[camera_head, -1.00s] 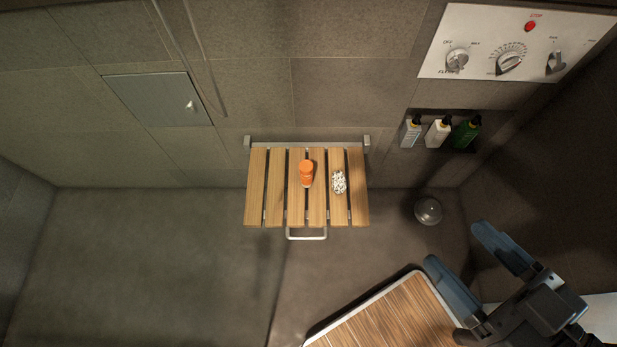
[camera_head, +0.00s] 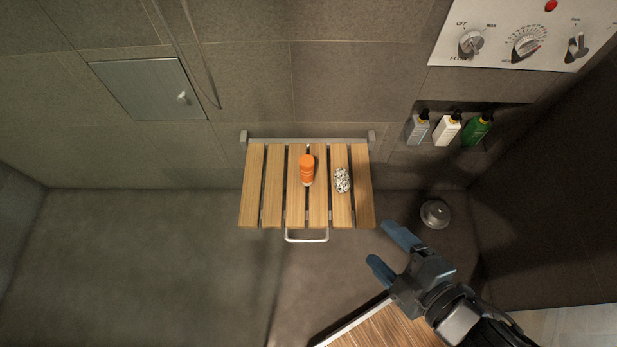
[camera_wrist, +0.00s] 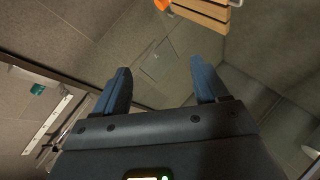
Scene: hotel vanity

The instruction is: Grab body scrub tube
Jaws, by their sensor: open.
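An orange tube (camera_head: 307,170) with an orange cap, likely the body scrub, is on the slatted wooden shower seat (camera_head: 275,205), near its middle. In the wrist view a small orange part (camera_wrist: 161,4) shows at the top edge beside the seat's slats (camera_wrist: 203,12). My gripper (camera_head: 387,249) is open and empty, its two blue fingers apart. It is in front of the seat and to its right, clear of the tube. In the wrist view both fingers of my gripper (camera_wrist: 160,85) show with nothing between them.
A speckled white-and-dark object (camera_head: 342,180) lies right of the tube on the seat. Several bottles, including a green one (camera_head: 478,129), stand in a wall niche at right. A silver dome (camera_head: 435,214) is on the floor. A wooden surface (camera_head: 385,328) lies below my arm.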

